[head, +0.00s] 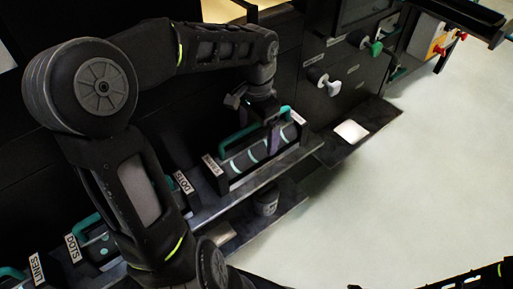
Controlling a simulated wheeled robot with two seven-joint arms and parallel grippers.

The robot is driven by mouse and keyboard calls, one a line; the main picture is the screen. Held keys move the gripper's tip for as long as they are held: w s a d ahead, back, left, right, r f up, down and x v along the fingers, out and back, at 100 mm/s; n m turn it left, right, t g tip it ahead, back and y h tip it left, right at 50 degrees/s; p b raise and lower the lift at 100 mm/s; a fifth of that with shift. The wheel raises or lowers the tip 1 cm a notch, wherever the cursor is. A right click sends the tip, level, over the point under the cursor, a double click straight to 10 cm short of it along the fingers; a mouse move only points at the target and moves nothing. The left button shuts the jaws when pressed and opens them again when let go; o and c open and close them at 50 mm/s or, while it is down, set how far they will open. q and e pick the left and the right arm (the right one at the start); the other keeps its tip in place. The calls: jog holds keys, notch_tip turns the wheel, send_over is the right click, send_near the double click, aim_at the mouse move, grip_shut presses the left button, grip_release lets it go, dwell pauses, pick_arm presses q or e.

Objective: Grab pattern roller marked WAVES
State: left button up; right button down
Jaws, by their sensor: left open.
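A dark roller (259,154) with pale curved marks and a teal handle (238,139) lies on the dark shelf. It has a white label at each end; the lettering is too small to read surely, but the other rollers read DOTS and LINES. My left gripper (272,138) points down over this roller, towards its right half, with its fingers apart. The fingers overlap the roller in the picture; I cannot tell whether they touch it. My right gripper is not in view; only part of a dark arm shows at the bottom right.
A roller marked DOTS (98,238) and one marked LINES (37,266) lie further left, partly behind my left arm. A green knob (374,47) and a white knob (332,87) jut from the dark cabinet. Pale floor is free at right.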

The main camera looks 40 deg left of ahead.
pick_arm(q)
notch_tip(320, 180, down, 3)
jog(key=shift+r, duration=0.15)
jog(key=shift+c, duration=0.2)
dwell(0.3)
jog(key=shift+r, duration=0.1)
jog(key=c, duration=2)
